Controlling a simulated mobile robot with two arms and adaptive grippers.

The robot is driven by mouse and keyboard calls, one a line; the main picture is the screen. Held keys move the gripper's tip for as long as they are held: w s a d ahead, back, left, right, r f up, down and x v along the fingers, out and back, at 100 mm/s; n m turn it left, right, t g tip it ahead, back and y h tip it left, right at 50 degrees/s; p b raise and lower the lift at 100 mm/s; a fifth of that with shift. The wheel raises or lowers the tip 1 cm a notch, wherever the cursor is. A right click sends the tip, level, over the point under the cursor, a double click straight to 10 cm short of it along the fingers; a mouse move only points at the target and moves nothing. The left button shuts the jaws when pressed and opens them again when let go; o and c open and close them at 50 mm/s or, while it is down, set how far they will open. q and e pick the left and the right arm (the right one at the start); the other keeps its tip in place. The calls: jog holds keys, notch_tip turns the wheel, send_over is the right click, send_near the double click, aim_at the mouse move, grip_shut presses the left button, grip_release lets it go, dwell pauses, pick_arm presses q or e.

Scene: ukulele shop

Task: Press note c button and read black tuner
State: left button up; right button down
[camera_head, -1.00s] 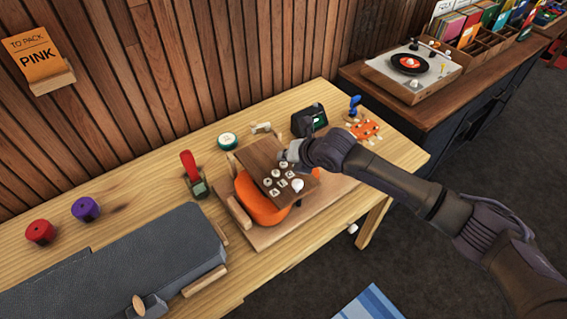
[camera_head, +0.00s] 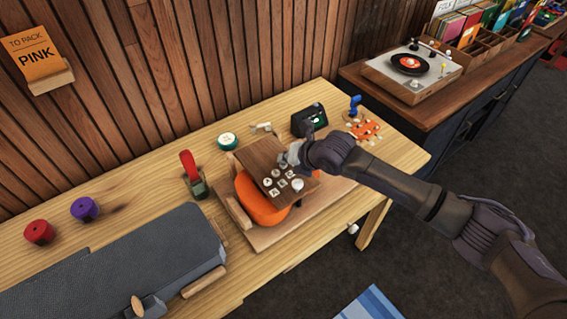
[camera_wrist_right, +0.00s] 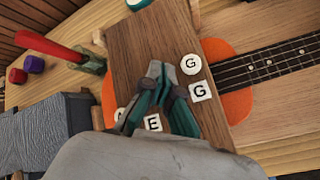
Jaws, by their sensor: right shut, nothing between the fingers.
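A brown wooden board (camera_head: 262,160) with several white lettered buttons (camera_head: 276,181) lies over an orange ukulele (camera_head: 265,210). My right gripper (camera_head: 286,160) is shut and empty, with its tips low over the board beside the buttons. In the right wrist view its fingertips (camera_wrist_right: 160,72) are together over bare-looking wood, left of a round G button (camera_wrist_right: 191,64) and a square G (camera_wrist_right: 200,91). An E button (camera_wrist_right: 153,123) sits below. I cannot make out a C; some buttons are partly hidden. The black tuner (camera_head: 298,124) stands behind the board with a small greenish screen, too small to read. My left gripper is not in view.
A red-handled clip device (camera_head: 192,172), a green-and-white round tin (camera_head: 227,140), a blue clip (camera_head: 355,103) and an orange headstock (camera_head: 366,130) surround the board. A grey case (camera_head: 120,265) fills the front left. A record player (camera_head: 412,68) stands on the right cabinet.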

aim_at(285, 166)
jog(key=shift+f, duration=0.3)
dwell(0.5)
jog(key=shift+r+p, duration=0.7)
jog(key=shift+r, duration=0.3)
notch_tip(285, 166, up, 5)
jog(key=p, duration=0.4)
jog(key=shift+s, duration=0.1)
dwell(0.5)
